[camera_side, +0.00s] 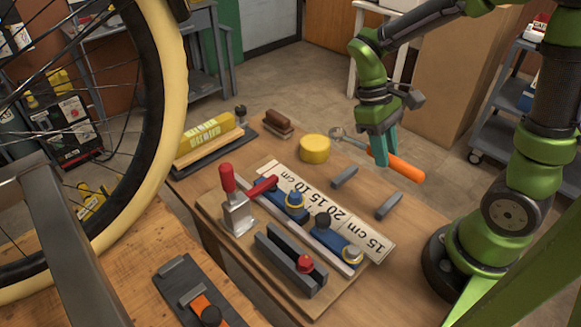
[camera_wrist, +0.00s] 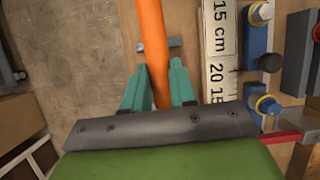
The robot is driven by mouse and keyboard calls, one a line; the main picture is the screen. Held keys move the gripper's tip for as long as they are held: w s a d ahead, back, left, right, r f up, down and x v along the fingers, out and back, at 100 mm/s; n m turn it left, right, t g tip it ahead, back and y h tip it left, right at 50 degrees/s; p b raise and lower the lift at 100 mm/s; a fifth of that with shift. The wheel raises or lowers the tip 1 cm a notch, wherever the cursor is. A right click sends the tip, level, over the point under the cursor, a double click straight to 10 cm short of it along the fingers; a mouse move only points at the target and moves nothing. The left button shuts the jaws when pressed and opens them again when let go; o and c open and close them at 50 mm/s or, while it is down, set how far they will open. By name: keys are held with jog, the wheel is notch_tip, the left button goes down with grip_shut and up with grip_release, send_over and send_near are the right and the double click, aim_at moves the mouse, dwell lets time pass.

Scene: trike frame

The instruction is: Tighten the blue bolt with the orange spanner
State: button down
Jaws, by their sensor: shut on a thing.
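The orange spanner (camera_side: 405,168) is held between the teal fingers of my gripper (camera_side: 383,152). Its silver head (camera_side: 337,133) points left and its orange handle sticks out to the right. It appears raised above the table. In the wrist view the handle (camera_wrist: 152,40) runs up from between my fingers (camera_wrist: 157,88); the head is hidden there. The blue bolt (camera_side: 295,199) stands with a yellow ring around it in the fixture, left of and nearer the side camera than my gripper. It also shows in the wrist view (camera_wrist: 267,104) at right.
Two grey rests (camera_side: 344,177) (camera_side: 389,206) lie below the spanner. A ruler strip (camera_side: 335,212) lies beside the bolts. A red-handled clamp (camera_side: 235,205), a black bolt (camera_side: 322,222) and a red bolt (camera_side: 305,263) stand close by. A yellow tub (camera_side: 314,149) is behind.

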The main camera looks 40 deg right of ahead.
jog(key=s+a+r+n+h, duration=0.2)
jog(key=a+n, duration=0.3)
jog(key=a, duration=0.6)
jog(key=shift+a+r, duration=0.35)
jog(key=shift+r, duration=0.3)
jog(key=shift+s, duration=0.1)
jog(key=shift+f, duration=3.7)
jog(key=c, duration=1.6)
grip_release()
grip_shut()
